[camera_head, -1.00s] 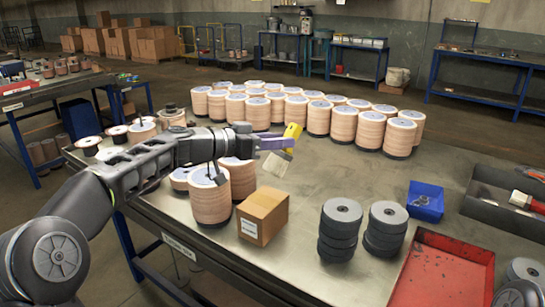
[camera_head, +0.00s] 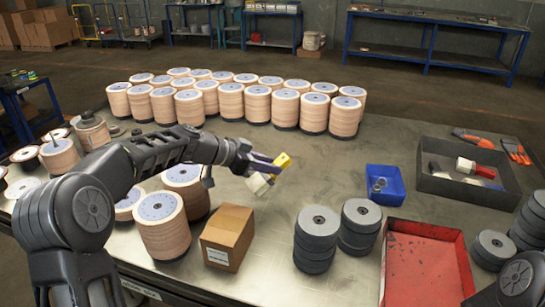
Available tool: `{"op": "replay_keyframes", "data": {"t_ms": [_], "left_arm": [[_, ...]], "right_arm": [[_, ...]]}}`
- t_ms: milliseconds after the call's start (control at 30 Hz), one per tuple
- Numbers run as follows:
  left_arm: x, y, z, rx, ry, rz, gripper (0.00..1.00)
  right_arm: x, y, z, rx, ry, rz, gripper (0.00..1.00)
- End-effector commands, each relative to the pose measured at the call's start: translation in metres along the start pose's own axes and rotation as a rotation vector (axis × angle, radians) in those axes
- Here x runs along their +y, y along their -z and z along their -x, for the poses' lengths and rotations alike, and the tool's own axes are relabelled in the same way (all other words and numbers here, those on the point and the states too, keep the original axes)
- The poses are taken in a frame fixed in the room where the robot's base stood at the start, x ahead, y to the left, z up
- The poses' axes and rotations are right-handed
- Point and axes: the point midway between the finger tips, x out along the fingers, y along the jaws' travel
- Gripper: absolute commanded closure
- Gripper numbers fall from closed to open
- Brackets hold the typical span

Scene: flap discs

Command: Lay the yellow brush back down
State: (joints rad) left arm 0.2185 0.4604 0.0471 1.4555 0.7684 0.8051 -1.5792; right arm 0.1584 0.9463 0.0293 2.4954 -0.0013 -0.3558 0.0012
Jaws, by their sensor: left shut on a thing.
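The yellow brush (camera_head: 282,161) has a yellow handle and pale bristles that point down and to the left. My left gripper (camera_head: 268,163) is shut on its handle and holds it above the bare middle of the table, behind the cardboard box. Part of the handle is hidden by the fingers. The grey metal table (camera_head: 330,165) lies below it. A dark link of my right arm shows at the lower right edge; its gripper is out of the picture.
A cardboard box (camera_head: 227,237) and stacks of dark discs (camera_head: 316,240) stand in front. A blue bin (camera_head: 385,185), a red tray (camera_head: 427,262) and a dark tray (camera_head: 467,191) with a red-handled brush (camera_head: 476,167) are at right. Tall disc stacks (camera_head: 257,104) line the back.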

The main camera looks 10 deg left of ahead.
Motion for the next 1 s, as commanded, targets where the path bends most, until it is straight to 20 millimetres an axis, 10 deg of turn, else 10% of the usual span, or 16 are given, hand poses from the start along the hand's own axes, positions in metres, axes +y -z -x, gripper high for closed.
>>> {"op": "replay_keyframes", "data": {"t_ms": [1000], "left_arm": [[0.000, -0.038, -0.024, -0.012, 0.001, -0.001, 1.00]], "right_arm": [[0.005, 0.000, -0.012, 0.001, 0.000, 0.000, 1.00]]}}
